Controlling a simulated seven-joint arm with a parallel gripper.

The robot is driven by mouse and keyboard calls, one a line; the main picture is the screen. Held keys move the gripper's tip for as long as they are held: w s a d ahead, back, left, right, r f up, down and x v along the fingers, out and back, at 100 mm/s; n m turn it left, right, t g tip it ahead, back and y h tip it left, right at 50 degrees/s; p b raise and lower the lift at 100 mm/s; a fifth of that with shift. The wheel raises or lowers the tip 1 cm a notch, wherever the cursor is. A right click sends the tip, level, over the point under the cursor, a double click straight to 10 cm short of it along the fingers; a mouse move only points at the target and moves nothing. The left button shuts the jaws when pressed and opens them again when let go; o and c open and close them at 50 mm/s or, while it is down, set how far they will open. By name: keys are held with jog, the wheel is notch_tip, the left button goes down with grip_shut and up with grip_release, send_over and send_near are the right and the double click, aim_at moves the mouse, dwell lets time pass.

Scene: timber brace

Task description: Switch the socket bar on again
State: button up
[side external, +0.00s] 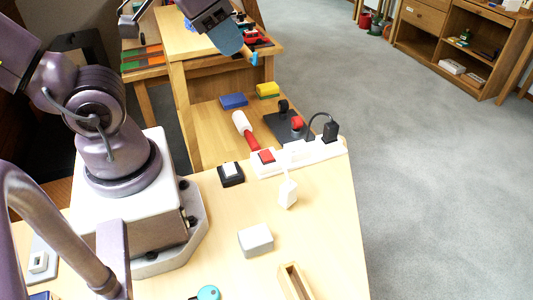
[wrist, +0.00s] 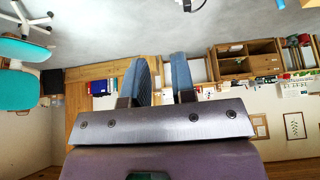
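The white socket bar (side external: 322,154) lies along the far right edge of the light wood table. A red switch (side external: 267,157) sits at its left end; whether it is on or off cannot be told. A black plug (side external: 330,132) with a dark cable stands in the bar's right part. A white plug (side external: 288,192) with a cord lies just in front of the bar. My gripper (side external: 243,50) is raised well above and behind the bar, away from it. In the wrist view its two blue fingers (wrist: 160,78) are apart with nothing between them. The bar is not seen there.
A black box with a white rocker (side external: 230,173) stands left of the bar. A red-and-white tool (side external: 245,130) and a dark plate with a red knob (side external: 297,124) lie behind. A grey block (side external: 256,240) and a wooden tray (side external: 295,281) are in front.

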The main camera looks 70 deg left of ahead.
grip_shut()
dwell(1.4)
